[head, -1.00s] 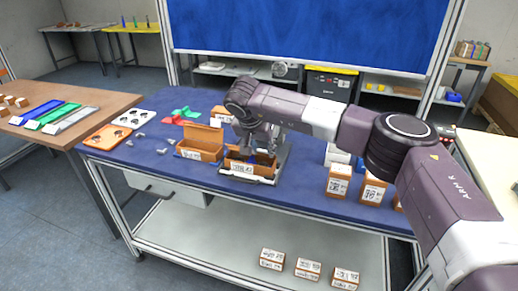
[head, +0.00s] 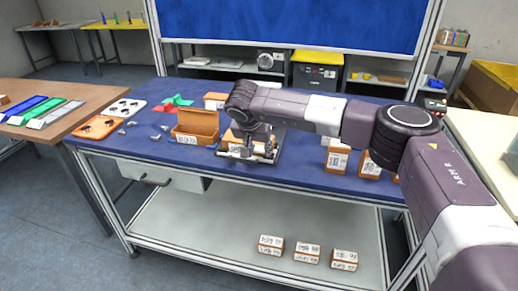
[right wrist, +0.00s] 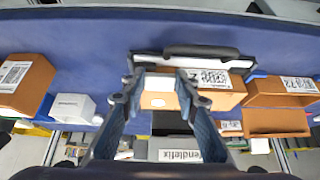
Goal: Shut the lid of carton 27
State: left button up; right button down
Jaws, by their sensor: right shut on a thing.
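An orange carton (head: 231,137) sits on a dark tray or stand (head: 278,140) in the middle of the blue table. My right gripper (head: 256,153) is low at its front and right side, covering much of it. In the right wrist view the fingers (right wrist: 160,91) straddle an orange and white part of this carton (right wrist: 218,99) and are shut on it. How far its lid is closed is hidden. A second carton (head: 197,122) stands just left with its lid raised; it also shows in the right wrist view (right wrist: 275,99). I cannot read which carton is 27. My left gripper is not in view.
Orange cartons (head: 337,160) stand to the right under my arm. An orange tray (head: 97,128), a white tray (head: 125,108) and small metal parts lie at the left. Red and green pieces (head: 177,101) lie behind. Several cartons (head: 307,252) rest on the lower shelf.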

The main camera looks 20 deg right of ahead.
jog(key=shift+s+a+f, duration=0.2)
jog(key=shift+s+f, duration=0.05)
jog(key=shift+f, duration=0.35)
jog(key=shift+s+a+f, duration=0.2)
jog(key=shift+s+f, duration=0.05)
jog(key=shift+f, duration=0.3)
jog(key=c, duration=1.7)
grip_release()
jog(key=shift+w, duration=0.1)
jog(key=shift+c, duration=0.2)
jog(key=shift+o, duration=1.2)
jog(key=shift+w+f+g, duration=0.2)
jog(key=shift+w+g, duration=0.1)
jog(key=shift+w, duration=0.1)
jog(key=shift+s+d+r, duration=0.15)
jog(key=shift+s+r, duration=0.05)
jog(key=shift+r, duration=0.25)
jog(key=v, duration=1.1)
jog(key=shift+s, duration=0.1)
